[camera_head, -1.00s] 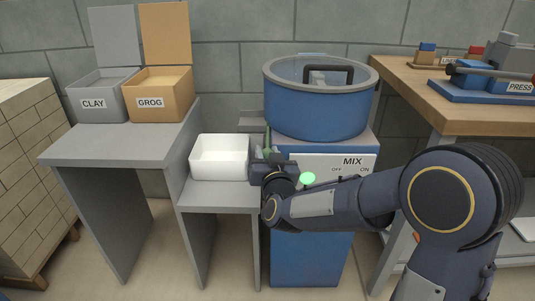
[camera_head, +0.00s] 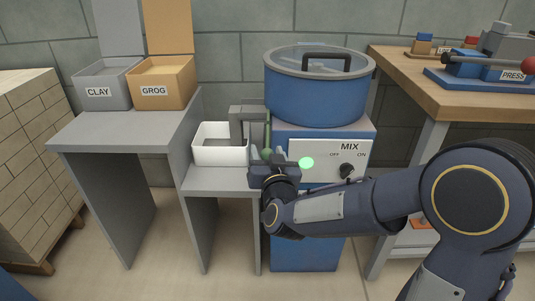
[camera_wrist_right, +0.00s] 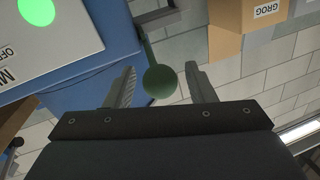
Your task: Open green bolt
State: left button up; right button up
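The green bolt (camera_head: 267,134) shows in the head view as a thin upright rod beside the blue mixer stand, at the right end of a grey spout (camera_head: 243,115). In the right wrist view its round green knob (camera_wrist_right: 160,81) sits between the two fingers. My right gripper (camera_head: 267,154) is open at the bolt's lower end; the wrist view shows a gap between the knob and each finger (camera_wrist_right: 163,84). The spout reaches over a white box (camera_head: 220,156). My left gripper is not in view.
The blue mixer drum (camera_head: 318,90) stands on its stand, with a MIX panel (camera_head: 318,153) and a lit green lamp (camera_head: 306,163). The clay bin (camera_head: 104,85) and grog bin (camera_head: 160,82) stand at left. A wooden bench (camera_head: 430,90) with a press is at right.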

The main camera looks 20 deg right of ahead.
jog(key=s+p, duration=0.1)
jog(key=s, duration=0.6)
jog(key=shift+s+a+p, duration=0.3)
jog(key=shift+s+a, duration=0.05)
jog(key=shift+s, duration=0.05)
jog(key=shift+d, duration=0.1)
